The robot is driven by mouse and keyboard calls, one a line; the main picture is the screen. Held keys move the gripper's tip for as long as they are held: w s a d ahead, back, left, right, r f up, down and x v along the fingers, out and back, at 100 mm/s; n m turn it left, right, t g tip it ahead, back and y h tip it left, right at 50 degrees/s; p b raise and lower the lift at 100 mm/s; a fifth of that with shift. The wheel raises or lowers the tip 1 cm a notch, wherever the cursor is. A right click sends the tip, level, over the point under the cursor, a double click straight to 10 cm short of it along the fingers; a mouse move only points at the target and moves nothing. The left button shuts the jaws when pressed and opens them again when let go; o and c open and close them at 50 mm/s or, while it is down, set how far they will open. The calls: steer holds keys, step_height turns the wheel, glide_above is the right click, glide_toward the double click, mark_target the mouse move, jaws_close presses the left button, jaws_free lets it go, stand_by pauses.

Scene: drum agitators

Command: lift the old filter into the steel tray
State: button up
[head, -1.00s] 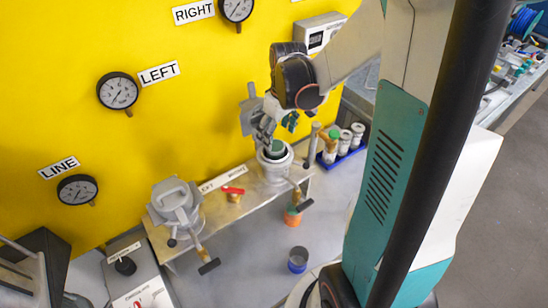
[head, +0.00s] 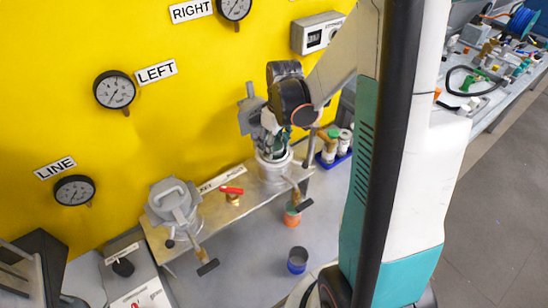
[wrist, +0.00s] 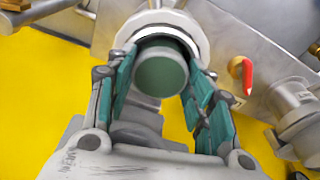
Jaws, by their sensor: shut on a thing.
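The old filter (wrist: 160,78), a cylinder with a dull green top, sits in the open right-hand housing (head: 274,178); the housing's pale rim (wrist: 190,35) shows behind it in the wrist view. My gripper (head: 270,150) is over the housing mouth, its teal-padded fingers (wrist: 160,92) shut on the filter from both sides. In the head view the fingers hide the filter. I cannot make out the steel tray for certain in either view.
A lidded left housing (head: 176,205) and a red-handled valve (head: 232,191) are on the metal shelf. A blue rack (head: 336,158) of white-bodied cylinders stands close right of my gripper. A blue-based cup (head: 297,262) stands on the grey surface in front. The yellow panel is close behind.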

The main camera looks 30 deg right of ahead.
steer(key=shift+r, duration=0.1)
step_height(320, 180, up, 20)
steer(key=p, duration=0.3)
stand_by(0.4)
